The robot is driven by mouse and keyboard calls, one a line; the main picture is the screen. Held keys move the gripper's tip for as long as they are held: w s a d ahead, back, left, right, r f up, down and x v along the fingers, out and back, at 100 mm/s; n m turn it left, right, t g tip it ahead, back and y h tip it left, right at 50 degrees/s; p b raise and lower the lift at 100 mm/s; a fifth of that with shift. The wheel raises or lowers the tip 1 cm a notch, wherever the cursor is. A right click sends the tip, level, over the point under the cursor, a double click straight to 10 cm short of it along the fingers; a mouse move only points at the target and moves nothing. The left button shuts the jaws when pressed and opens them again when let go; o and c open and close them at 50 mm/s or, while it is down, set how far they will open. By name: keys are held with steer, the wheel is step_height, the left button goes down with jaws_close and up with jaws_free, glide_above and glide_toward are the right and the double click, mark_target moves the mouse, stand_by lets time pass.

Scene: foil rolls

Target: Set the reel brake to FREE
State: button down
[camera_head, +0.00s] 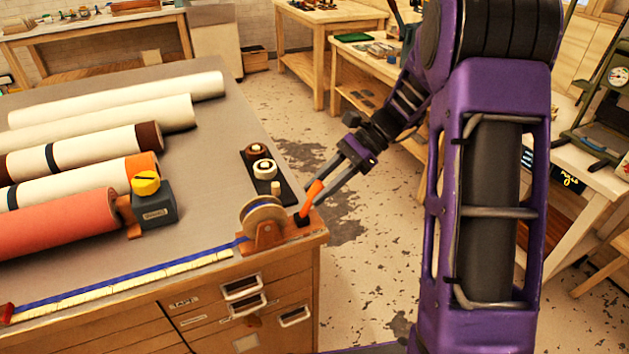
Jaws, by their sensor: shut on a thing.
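The reel (264,217) of pale tape stands in an orange-brown bracket (267,238) at the table's front right corner. A blue ribbon (120,283) runs from it to the left along the front edge. The brake lever has an orange handle (312,196) on a dark base (302,219) just right of the reel, and it tilts up to the right. My gripper (325,181) comes in from the upper right with its fingers closed on the handle's upper part. Any FREE marking is too small to read or hidden.
Several rolls (80,155) lie on the grey table (215,150) at left, beside a dark box with a yellow knob (146,183). A black tray (262,172) with small spools lies behind the reel. Drawers (243,287) are below. Open floor (370,255) lies right of the table.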

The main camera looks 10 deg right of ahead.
steer(key=shift+w+d+y, duration=0.1)
steer(key=shift+d+y, duration=0.1)
steer(key=shift+y, duration=0.2)
steer(key=shift+f, duration=0.1)
steer(key=shift+c, duration=2.4)
jaws_free()
steer(key=p+v, duration=0.1)
steer(key=v, duration=1.6)
steer(key=shift+w, duration=0.2)
steer(key=shift+d, duration=0.15)
